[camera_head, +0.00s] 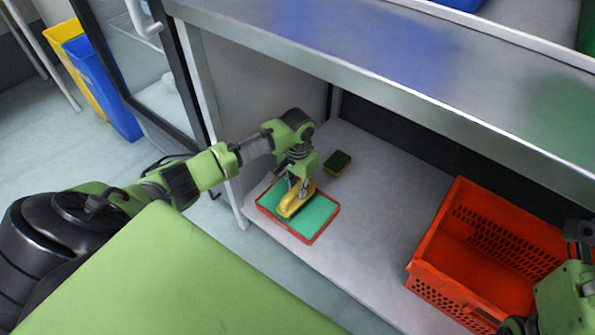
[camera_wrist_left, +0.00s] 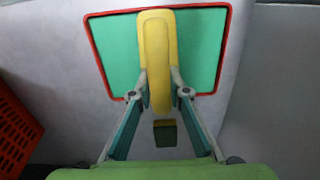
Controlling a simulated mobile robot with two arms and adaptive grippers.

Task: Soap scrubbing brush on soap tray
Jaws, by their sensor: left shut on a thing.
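The yellow soap scrubbing brush (camera_head: 290,206) is held by my left gripper (camera_head: 298,186) over the soap tray (camera_head: 318,214), a green tray with a red rim on the lower shelf. I cannot tell whether the brush touches the tray. In the left wrist view the brush (camera_wrist_left: 157,50) lies between the closed fingers of the left gripper (camera_wrist_left: 159,93), its long part over the green tray (camera_wrist_left: 203,45). My right gripper (camera_head: 518,325) is partly in view at the lower right, beside the orange tote; its fingers are unclear.
A small yellow and dark green sponge (camera_head: 338,162) lies behind the tray; it also shows in the wrist view (camera_wrist_left: 165,133). An orange tote (camera_head: 425,280) stands at the right. The steel shelf above (camera_head: 400,85) overhangs. The shelf floor between tray and tote is clear.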

